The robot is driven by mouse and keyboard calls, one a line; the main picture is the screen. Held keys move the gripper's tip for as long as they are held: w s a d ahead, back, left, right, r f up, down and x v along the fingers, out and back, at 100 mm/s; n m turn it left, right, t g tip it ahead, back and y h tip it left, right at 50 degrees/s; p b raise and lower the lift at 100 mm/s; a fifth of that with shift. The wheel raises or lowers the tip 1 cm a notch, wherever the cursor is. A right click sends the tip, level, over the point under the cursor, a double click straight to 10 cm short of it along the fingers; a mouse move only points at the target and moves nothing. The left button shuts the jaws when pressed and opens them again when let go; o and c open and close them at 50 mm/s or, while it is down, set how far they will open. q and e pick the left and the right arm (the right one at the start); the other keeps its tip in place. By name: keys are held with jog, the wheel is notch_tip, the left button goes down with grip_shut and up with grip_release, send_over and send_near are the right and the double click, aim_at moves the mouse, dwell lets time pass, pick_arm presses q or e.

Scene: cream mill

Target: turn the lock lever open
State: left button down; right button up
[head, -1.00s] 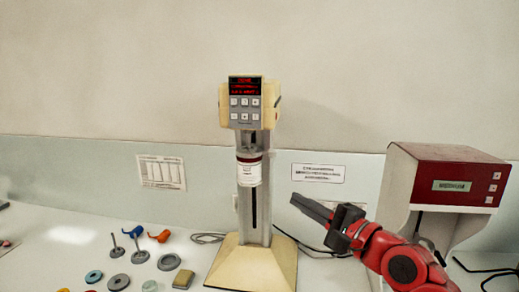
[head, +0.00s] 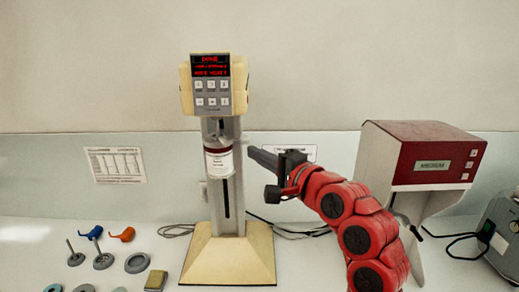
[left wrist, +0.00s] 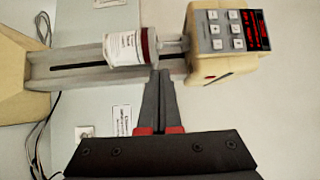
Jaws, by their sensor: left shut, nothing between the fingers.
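The cream mill (head: 228,250) stands upright on the bench, with a cream head and keypad at its top. A white jar with a dark red lid (head: 219,162) is on its grey column; the jar also shows in the left wrist view (left wrist: 122,48). I cannot clearly make out the lock lever; small grey parts sit above the lid, below the head. My left gripper (head: 251,150) is shut and empty, just right of the jar. In the left wrist view its fingertips (left wrist: 159,74) are close to the lid's end; I cannot tell whether they touch. My right gripper is not in view.
A red and white machine (head: 430,150) stands at right, with a grey device (head: 500,240) beyond it. Blue and orange tools (head: 122,235), grey discs and a small block (head: 155,281) lie at left. Cables run behind the mill.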

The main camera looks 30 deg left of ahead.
aim_at(223, 141)
pick_arm(q)
jog(key=p+x, duration=0.3)
jog(key=x, duration=0.3)
jog(key=shift+a, duration=0.3)
jog(key=shift+w, duration=0.15)
